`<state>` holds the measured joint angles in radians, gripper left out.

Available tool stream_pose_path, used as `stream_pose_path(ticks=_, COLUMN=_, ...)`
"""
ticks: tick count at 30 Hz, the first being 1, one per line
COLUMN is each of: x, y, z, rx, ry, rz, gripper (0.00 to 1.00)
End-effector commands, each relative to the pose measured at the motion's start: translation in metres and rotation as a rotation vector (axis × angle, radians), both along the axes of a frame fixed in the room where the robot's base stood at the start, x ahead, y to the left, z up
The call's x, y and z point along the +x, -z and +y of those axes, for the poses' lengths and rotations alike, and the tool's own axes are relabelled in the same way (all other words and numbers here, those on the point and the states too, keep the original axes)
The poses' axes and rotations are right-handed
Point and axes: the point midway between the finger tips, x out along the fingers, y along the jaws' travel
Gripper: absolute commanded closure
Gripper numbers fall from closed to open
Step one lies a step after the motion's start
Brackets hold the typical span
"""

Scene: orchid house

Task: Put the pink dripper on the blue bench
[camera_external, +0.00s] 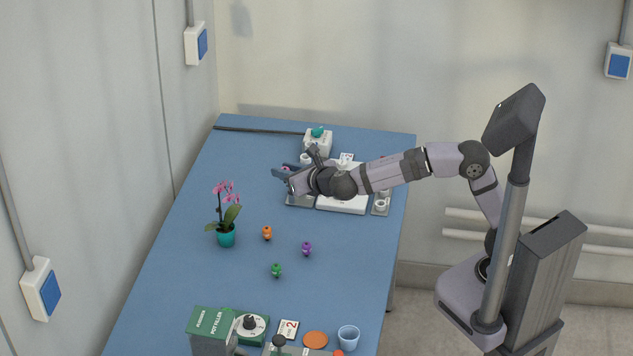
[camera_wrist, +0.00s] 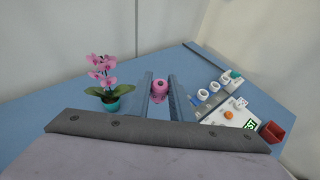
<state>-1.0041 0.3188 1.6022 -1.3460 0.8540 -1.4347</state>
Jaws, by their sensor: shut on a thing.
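The pink dripper (camera_wrist: 160,88) is between the two fingers of my gripper (camera_wrist: 161,95) in the wrist view. My gripper (camera_external: 282,173) is shut on it. In the external view the dripper is mostly hidden by the fingers. My gripper is over the far part of the blue bench (camera_external: 175,270), beside a white device and a grey tray. I cannot tell exactly how high the dripper is above the surface.
Orange (camera_external: 267,233), purple (camera_external: 306,249) and green (camera_external: 276,270) drippers stand mid-bench. A pink orchid in a teal pot (camera_external: 226,236) stands left of them. A green and grey machine (camera_external: 213,325) and a blue cup (camera_external: 348,337) are at the near end. Bare bench lies between.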

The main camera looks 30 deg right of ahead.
Motion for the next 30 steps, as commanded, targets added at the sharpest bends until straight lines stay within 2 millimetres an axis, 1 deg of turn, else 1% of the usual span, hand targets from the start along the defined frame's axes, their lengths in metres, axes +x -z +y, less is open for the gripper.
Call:
stream_pose_path(ticks=1, x=-0.014, y=0.012, z=-0.004, rx=-0.002, ry=-0.006, rz=0.0, gripper=1.0)
stream_pose_path(ticks=4, x=-0.037, y=0.029, z=-0.018, rx=-0.003, ry=0.003, rz=0.0, gripper=1.0)
stream_pose_path(ticks=6, x=-0.049, y=0.042, z=-0.033, rx=-0.004, ry=0.024, rz=0.0, gripper=1.0)
stream_pose_path(ticks=8, x=-0.057, y=0.053, z=-0.049, rx=-0.003, ry=0.052, rz=0.0, gripper=1.0)
stream_pose_path(ticks=11, x=-0.066, y=0.071, z=-0.08, rx=-0.004, ry=0.112, rz=0.0, gripper=1.0)
stream_pose_path(ticks=15, x=-0.077, y=0.101, z=-0.119, rx=-0.007, ry=0.199, rz=0.0, gripper=1.0)
stream_pose_path(ticks=18, x=-0.084, y=0.114, z=-0.142, rx=-0.004, ry=0.258, rz=-0.001, gripper=1.0)
stream_pose_path(ticks=21, x=-0.088, y=0.117, z=-0.16, rx=0.0, ry=0.321, rz=-0.003, gripper=1.0)
stream_pose_path(ticks=24, x=-0.088, y=0.111, z=-0.169, rx=0.003, ry=0.372, rz=-0.002, gripper=1.0)
stream_pose_path(ticks=30, x=-0.088, y=0.109, z=-0.171, rx=-0.001, ry=0.398, rz=-0.001, gripper=1.0)
